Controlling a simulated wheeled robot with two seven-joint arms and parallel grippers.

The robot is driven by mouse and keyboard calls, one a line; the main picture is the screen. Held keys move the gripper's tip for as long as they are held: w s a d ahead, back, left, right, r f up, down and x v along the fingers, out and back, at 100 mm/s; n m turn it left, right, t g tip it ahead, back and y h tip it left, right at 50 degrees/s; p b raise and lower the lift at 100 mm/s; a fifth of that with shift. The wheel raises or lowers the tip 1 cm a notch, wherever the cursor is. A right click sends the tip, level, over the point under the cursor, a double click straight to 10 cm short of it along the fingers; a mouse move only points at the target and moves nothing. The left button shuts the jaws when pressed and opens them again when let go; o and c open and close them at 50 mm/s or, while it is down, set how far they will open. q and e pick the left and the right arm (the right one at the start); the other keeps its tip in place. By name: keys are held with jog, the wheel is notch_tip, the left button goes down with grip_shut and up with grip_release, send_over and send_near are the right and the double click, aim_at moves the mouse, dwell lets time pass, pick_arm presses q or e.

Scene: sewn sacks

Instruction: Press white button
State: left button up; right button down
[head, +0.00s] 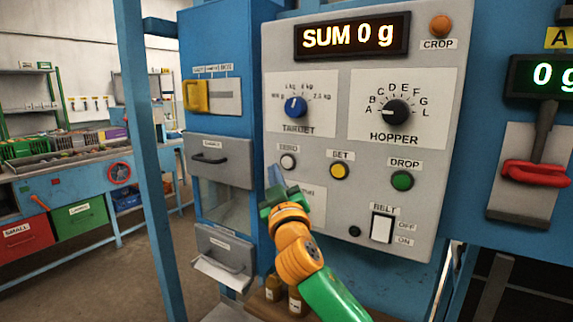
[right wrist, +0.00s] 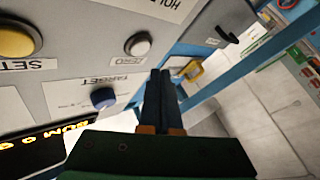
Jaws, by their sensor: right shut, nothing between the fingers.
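The white button (head: 288,161), labelled ZERO, sits on the grey control panel (head: 335,215), below the blue TARGET knob (head: 296,107). In the right wrist view the white button (right wrist: 137,44) shows left of my fingers, beside the yellow SET button (right wrist: 16,40). My right gripper (head: 275,176) is shut and empty, its fingertips just below and left of the white button in the head view. In the right wrist view the shut fingers (right wrist: 160,85) point toward the panel's edge. I cannot tell whether they touch the panel. My left gripper is not in view.
The panel also holds a yellow SET button (head: 339,171), a green DROP button (head: 402,180), a HOPPER knob (head: 396,111) and a white BELT switch (head: 381,227). A display (head: 352,36) reads SUM 0 g. A blue cabinet with drawers (head: 222,160) stands left of the panel.

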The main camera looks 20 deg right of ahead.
jog(key=shift+s+a, duration=0.85)
jog(key=shift+a, duration=0.25)
jog(key=s+f+m+g+y, duration=0.1)
jog(key=s+f+g, duration=0.3)
jog(key=f, duration=1)
jog(key=s+f+g+y, duration=0.1)
jog(key=s+f+g, duration=0.3)
jog(key=f, duration=1)
jog(key=s+f+g+y, duration=0.1)
jog(key=s+f+g, duration=0.55)
jog(key=s, duration=0.75)
jog(key=s+f+g+y, duration=0.1)
jog(key=s+f+g, duration=0.2)
jog(key=s+f, duration=0.9)
notch_tip(320, 180, down, 9)
jog(key=s, duration=0.1)
jog(key=s+d+f+g, duration=0.2)
jog(key=s+f, duration=1.2)
jog(key=f, duration=0.2)
jog(key=shift+s+d+g+h, duration=0.2)
jog(key=shift+s+g+h, duration=0.1)
jog(key=shift+s+g, duration=0.05)
